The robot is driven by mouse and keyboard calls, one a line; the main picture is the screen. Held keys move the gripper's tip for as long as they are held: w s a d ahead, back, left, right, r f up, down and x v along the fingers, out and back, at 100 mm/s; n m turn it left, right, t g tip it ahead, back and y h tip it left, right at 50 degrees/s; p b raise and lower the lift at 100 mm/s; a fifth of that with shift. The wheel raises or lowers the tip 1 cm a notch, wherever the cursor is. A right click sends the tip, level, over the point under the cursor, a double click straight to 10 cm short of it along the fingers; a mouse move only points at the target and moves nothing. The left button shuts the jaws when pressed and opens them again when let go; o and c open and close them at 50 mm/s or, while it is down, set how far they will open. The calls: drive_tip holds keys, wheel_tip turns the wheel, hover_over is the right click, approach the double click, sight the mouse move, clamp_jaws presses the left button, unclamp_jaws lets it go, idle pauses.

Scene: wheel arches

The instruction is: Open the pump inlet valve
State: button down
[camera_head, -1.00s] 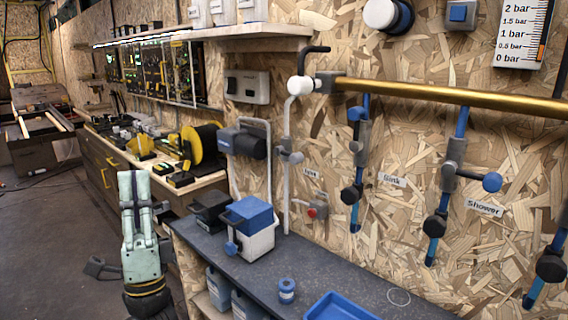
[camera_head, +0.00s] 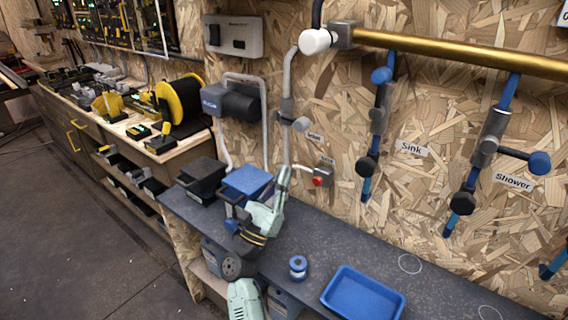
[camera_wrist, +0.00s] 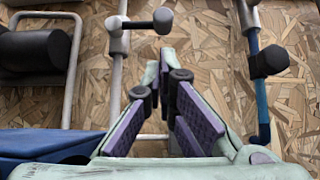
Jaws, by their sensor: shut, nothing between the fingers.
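In the wrist view the fingers (camera_wrist: 160,70) converge below the knob. Its exact distance from the handle cannot be told.
The pump (camera_head: 234,102) is on the wall left of the valve. A red button (camera_head: 319,181) is below it to the right. Sink and shower valves hang right.

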sight(290, 120)
drive_tip(key=p+x, duration=0.3)
drive_tip(key=x, duration=0.5)
drive_tip(key=shift+w+r+n, duration=0.1)
drive_tip(key=shift+n, duration=0.2)
drive_tip(key=shift+d+r+n+t+y+b, duration=0.1)
drive_tip(key=shift+n+t+y+b, duration=0.2)
drive_tip(key=shift+y, duration=0.1)
